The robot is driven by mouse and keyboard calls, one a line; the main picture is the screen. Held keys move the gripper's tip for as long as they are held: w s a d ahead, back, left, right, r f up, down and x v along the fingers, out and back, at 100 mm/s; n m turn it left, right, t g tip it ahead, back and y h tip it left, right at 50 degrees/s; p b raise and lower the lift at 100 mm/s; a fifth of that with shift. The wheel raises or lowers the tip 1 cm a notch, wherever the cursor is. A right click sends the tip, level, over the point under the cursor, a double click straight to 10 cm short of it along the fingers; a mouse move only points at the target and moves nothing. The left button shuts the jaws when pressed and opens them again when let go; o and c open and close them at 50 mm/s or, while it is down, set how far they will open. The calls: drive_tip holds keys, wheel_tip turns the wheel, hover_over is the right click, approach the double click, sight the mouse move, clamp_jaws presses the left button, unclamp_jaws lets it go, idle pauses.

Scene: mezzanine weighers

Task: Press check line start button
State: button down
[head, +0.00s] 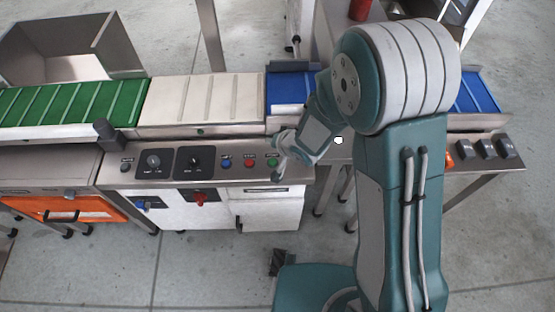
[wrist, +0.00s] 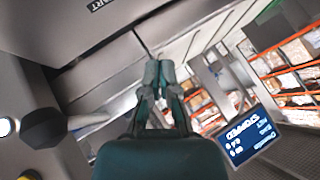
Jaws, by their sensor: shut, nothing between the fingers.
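A grey control panel (head: 220,175) in the head view bears a row of small buttons: a blue button (head: 226,163), a red button (head: 249,163) and a green button (head: 272,162). Their labels are too small to read there, so I cannot tell by label which is the start button. Contact cannot be told.
Two black dials (head: 173,162) sit left of the buttons. Behind the panel runs a conveyor with green (head: 75,102), white (head: 200,98) and blue belts. A dark round knob (wrist: 43,128) and a lit screen (wrist: 250,136) show in the wrist view. Open floor lies in front.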

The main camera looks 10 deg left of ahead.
sight(273, 163)
drive_tip(key=shift+d, duration=0.15)
drive_tip(key=shift+f, duration=4.4)
drive_tip(key=shift+f, duration=0.3)
